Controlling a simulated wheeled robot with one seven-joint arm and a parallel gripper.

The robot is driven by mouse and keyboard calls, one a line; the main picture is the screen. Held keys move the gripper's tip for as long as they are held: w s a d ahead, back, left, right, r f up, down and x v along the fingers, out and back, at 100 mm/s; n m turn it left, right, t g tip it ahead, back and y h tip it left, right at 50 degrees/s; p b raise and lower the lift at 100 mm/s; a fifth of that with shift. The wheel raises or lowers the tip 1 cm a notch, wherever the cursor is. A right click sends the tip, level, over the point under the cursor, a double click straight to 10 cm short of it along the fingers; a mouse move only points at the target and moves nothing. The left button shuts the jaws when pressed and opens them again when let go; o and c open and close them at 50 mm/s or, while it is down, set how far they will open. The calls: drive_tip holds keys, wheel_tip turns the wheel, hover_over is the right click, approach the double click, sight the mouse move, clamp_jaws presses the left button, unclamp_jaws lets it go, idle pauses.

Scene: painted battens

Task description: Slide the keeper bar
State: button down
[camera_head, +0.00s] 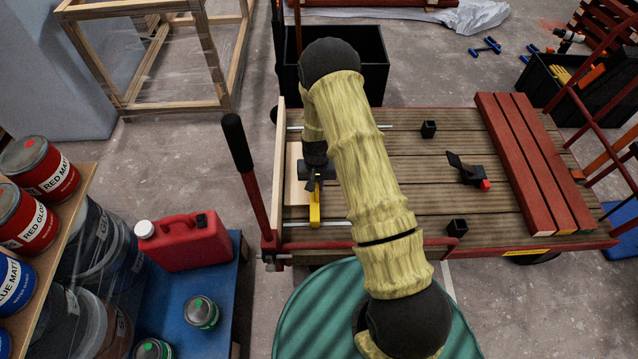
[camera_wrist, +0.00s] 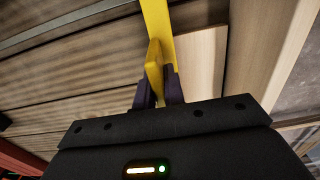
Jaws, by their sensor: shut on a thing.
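The yellow keeper bar (camera_head: 315,206) lies at the left end of the slatted cart deck (camera_head: 400,196), beside a pale wooden batten (camera_head: 296,182). My gripper (camera_head: 318,178) is over the bar, and my arm hides part of the deck to its right. In the wrist view the yellow bar (camera_wrist: 157,40) runs up from between the two dark fingertips. My gripper (camera_wrist: 160,88) is shut on an upright yellow part of it. The pale batten (camera_wrist: 200,65) lies just right of the fingers.
Red-painted battens (camera_head: 535,165) lie on the cart's right end. Two black blocks (camera_head: 429,129) and a dark tool with a red end (camera_head: 470,170) sit on the deck. A red handle post (camera_head: 245,170) rises at the left. A black bin (camera_head: 375,75) stands behind.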

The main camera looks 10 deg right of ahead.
drive_tip(key=shift+a, duration=0.2)
drive_tip(key=c, duration=1.5)
unclamp_jaws()
wheel_tip(320, 180, up, 17)
drive_tip(key=p, duration=0.6)
drive_tip(key=shift+r, duration=0.2)
drive_tip(key=shift+d, duration=0.1)
